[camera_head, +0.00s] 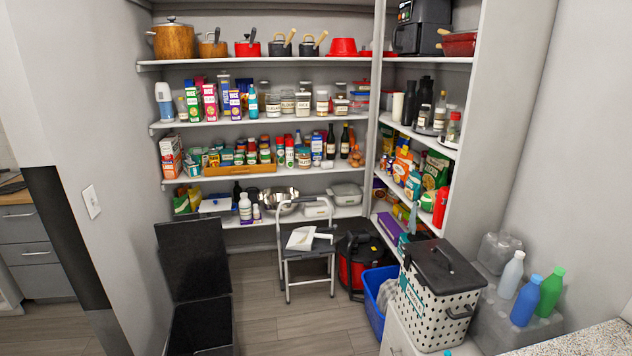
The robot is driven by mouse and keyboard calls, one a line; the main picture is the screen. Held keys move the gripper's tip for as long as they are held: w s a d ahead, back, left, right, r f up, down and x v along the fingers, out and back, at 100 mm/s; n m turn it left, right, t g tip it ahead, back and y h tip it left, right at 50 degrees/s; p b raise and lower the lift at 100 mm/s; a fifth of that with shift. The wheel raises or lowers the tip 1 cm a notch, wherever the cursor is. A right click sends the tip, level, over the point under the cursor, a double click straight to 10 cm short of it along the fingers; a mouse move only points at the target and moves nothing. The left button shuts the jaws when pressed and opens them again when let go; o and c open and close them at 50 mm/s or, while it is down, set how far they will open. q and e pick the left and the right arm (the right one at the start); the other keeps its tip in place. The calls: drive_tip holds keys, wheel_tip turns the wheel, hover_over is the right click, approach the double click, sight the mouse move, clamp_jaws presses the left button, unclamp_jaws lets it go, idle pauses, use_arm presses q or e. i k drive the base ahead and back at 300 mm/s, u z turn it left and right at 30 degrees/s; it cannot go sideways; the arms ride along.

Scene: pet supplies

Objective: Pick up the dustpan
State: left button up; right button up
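A small white object that looks like the dustpan (300,238) lies on the seat of a grey folding step stool (287,266) in front of the pantry shelves. Its open, flat side and handle are too small to make out clearly. Neither of my grippers shows in the head view, so I cannot see where they are relative to it.
A black box with a raised lid (195,258) stands left of the stool. To the right are a red-and-black item (357,265), a blue bin (378,296) and a white dotted basket (437,290) on a cabinet. Floor (300,330) before the stool is clear.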

sight(298, 234)
drive_tip(key=i, duration=2.55)
drive_tip(key=u, duration=0.3)
drive_tip(key=i, duration=1.35)
drive_tip(key=z, duration=1.8)
